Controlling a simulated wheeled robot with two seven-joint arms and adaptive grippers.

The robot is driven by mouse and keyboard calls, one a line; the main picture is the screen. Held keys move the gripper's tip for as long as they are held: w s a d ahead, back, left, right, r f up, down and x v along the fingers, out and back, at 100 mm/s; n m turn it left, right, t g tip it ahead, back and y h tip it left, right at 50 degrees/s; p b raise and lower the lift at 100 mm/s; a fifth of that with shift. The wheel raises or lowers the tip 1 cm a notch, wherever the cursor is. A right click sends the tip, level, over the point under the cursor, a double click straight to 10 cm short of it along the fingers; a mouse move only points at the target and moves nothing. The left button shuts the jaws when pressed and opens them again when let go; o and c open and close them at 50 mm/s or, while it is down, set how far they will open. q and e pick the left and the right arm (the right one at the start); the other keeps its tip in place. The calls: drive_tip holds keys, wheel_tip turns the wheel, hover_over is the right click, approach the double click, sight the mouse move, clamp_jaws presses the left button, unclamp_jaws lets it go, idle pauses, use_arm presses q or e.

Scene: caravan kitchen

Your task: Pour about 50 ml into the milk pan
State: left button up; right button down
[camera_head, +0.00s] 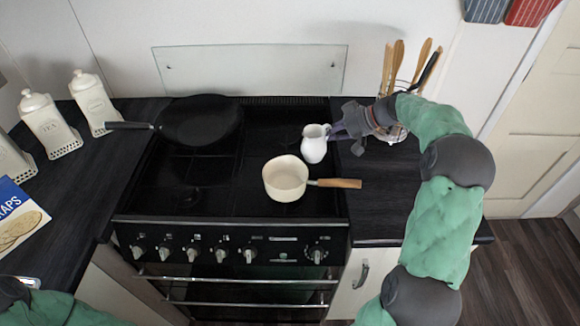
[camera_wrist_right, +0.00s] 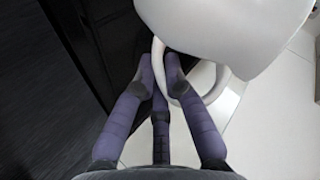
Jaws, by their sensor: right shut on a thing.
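The cream milk pan (camera_head: 285,178) sits on the stove's front right, its wooden handle pointing right. Its visible inside looks empty. A white jug (camera_head: 314,144) is just behind and to the right of the pan, near the stove's right edge. My right gripper (camera_head: 336,133) is shut on the jug's handle, reaching in from the right. In the right wrist view the gripper (camera_wrist_right: 164,75) has its purple fingers closed around the handle of the white jug (camera_wrist_right: 230,35). The jug's contents cannot be seen. Of my left arm only a part shows at the lower left; its gripper is outside the frame.
A black frying pan (camera_head: 202,122) lies on the stove's back left. A rack of wooden utensils (camera_head: 393,75) stands behind my right gripper. The right counter's front (camera_head: 385,205) is clear.

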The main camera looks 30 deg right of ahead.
drive_tip(key=shift+s+d, duration=0.2)
drive_tip(key=shift+d, duration=0.15)
